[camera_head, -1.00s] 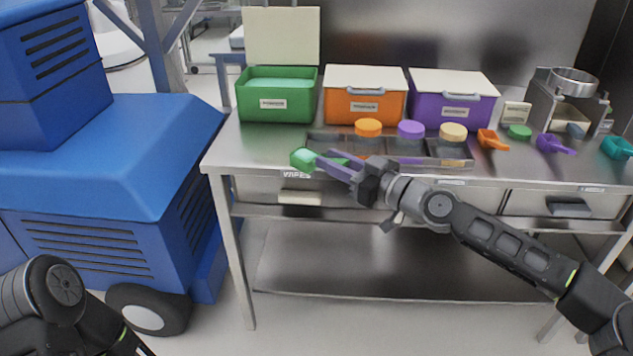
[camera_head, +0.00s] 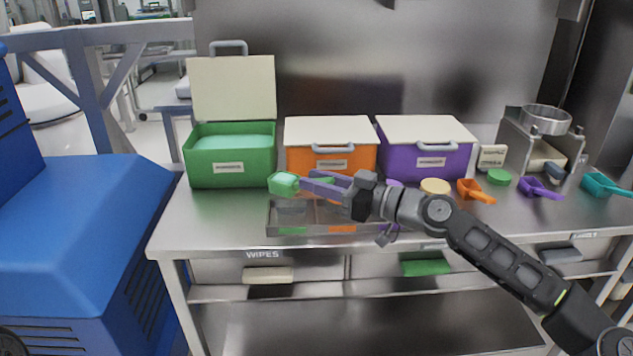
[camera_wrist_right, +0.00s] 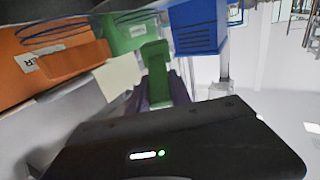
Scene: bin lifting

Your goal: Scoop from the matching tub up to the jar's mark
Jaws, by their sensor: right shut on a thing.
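My right gripper (camera_head: 325,186) is shut on a green scoop (camera_head: 284,183) by its handle. The scoop's head is out to the left, in front of the green tub's right corner; I cannot tell whether it holds anything. The green tub (camera_head: 230,172) stands with its lid (camera_head: 233,88) raised and pale teal contents (camera_head: 233,142) showing. In the right wrist view the green scoop (camera_wrist_right: 155,68) sits between the fingers, with the green tub (camera_wrist_right: 125,38) beyond. The orange tub (camera_head: 305,160) and purple tub (camera_head: 425,162) have their lids down. I cannot make out a jar clearly. My left gripper is out of view.
A divided tray (camera_head: 283,231) lies below my right gripper. A cream disc (camera_head: 435,186), a green disc (camera_head: 498,176), and orange (camera_head: 476,191), purple (camera_head: 540,187) and teal (camera_head: 605,185) scoops lie right. A metal stand (camera_head: 517,141) holds a round pan (camera_head: 545,119). A blue machine (camera_head: 80,240) stands left.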

